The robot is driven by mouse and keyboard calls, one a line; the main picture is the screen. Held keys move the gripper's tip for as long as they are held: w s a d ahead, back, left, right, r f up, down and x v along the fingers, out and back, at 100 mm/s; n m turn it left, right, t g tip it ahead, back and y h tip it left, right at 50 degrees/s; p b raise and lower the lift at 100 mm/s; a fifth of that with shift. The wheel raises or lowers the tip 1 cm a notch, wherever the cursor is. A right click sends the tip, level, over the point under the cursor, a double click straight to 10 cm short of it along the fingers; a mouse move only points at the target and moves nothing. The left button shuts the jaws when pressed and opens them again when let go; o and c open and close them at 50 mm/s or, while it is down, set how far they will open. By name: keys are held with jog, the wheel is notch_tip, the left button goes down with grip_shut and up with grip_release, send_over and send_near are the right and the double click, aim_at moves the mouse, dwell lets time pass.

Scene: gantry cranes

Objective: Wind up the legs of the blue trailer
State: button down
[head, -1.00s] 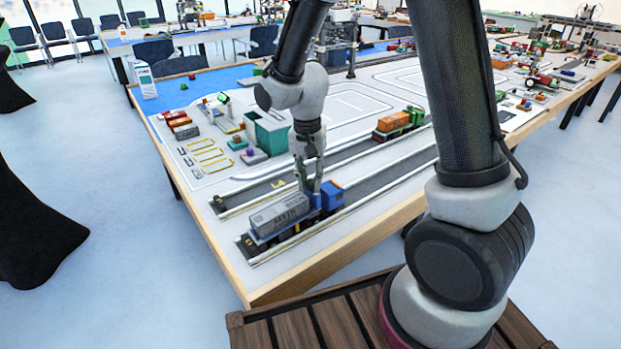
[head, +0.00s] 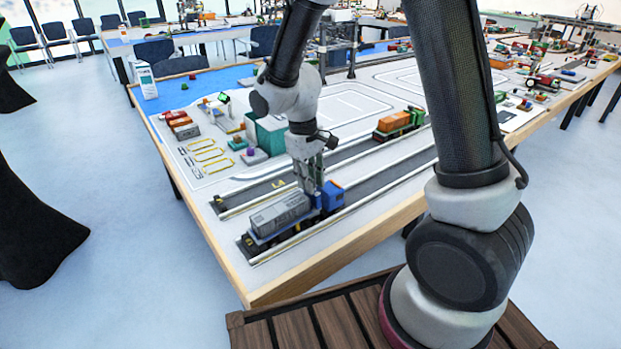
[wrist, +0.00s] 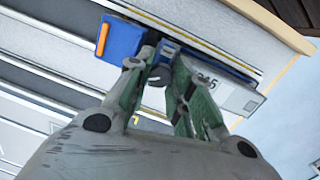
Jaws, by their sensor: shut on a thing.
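The blue trailer (head: 262,239) stands on the near road lane and carries a grey container (head: 280,214). The blue truck cab (head: 333,195) is at its right end. My gripper (head: 317,193) reaches down between the cab and the front of the container. In the wrist view, my gripper (wrist: 166,58) is shut on a small grey part at the trailer's near side. The fingers hide most of this part and the trailer legs. The cab (wrist: 122,37) and the container (wrist: 240,98) show on either side of the fingers.
The table's wooden front edge (head: 340,254) runs close to the lane. A green truck (head: 400,122) with an orange load stands farther up the lanes. A teal bin (head: 268,134) and small blocks lie behind. The lane right of the cab is clear.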

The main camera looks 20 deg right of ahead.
jog(key=n, duration=1.2)
jog(key=shift+t, duration=0.3)
dwell(0.4)
jog(key=c, duration=1.3)
grip_release()
jog(key=shift+o, duration=0.2)
notch_tip(320, 180, up, 12)
jog(key=a, duration=0.2)
jog(key=shift+s, duration=0.2)
